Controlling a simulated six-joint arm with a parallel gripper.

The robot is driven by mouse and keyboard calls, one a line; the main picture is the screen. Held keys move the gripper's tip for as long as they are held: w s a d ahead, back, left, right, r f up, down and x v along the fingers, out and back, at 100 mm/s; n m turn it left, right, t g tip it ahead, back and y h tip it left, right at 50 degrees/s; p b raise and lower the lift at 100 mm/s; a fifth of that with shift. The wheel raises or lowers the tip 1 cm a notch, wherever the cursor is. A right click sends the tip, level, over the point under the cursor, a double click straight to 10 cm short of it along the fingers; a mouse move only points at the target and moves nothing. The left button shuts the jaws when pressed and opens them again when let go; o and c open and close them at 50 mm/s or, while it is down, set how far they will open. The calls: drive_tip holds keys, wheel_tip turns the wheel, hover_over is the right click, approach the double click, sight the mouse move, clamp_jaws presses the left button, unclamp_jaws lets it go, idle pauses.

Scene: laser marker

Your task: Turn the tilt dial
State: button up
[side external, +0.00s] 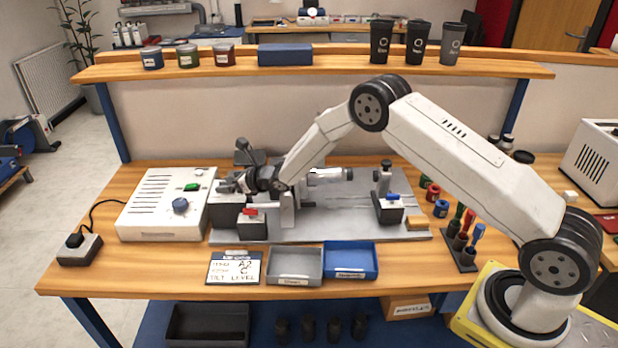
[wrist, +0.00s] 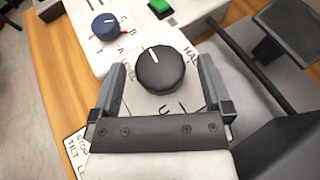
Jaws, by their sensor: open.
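The tilt dial (wrist: 161,70) is a round black knob with a white pointer line, seen in the wrist view. The line points up and slightly left, between a partly hidden label on the left and one starting "HAL" on the right. Another label, partly covered, lies below the dial. My gripper (wrist: 163,77) is open, with one finger on each side of the dial and visible gaps between. In the side view my gripper (side external: 228,185) is over the left end of the grey fixture, and I cannot make out the dial there.
A white control box (side external: 150,212) with a blue dial (side external: 180,205) and a green button (side external: 192,187) stands just left. A task card (side external: 235,268), a grey tray (side external: 295,280) and a blue tray (side external: 350,274) lie in front. A black rod (wrist: 250,62) runs right of the dial.

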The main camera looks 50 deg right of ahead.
drive_tip(key=shift+x, duration=0.85)
drive_tip(key=shift+f, duration=0.1)
drive_tip(key=c, duration=1.2)
drive_tip(key=o, duration=1.2)
drive_tip(key=shift+s, duration=0.1)
drive_tip(key=v, duration=0.7)
drive_tip(key=shift+s+d+r, duration=0.15)
drive_tip(key=shift+s+r, duration=0.05)
drive_tip(key=shift+r, duration=0.05)
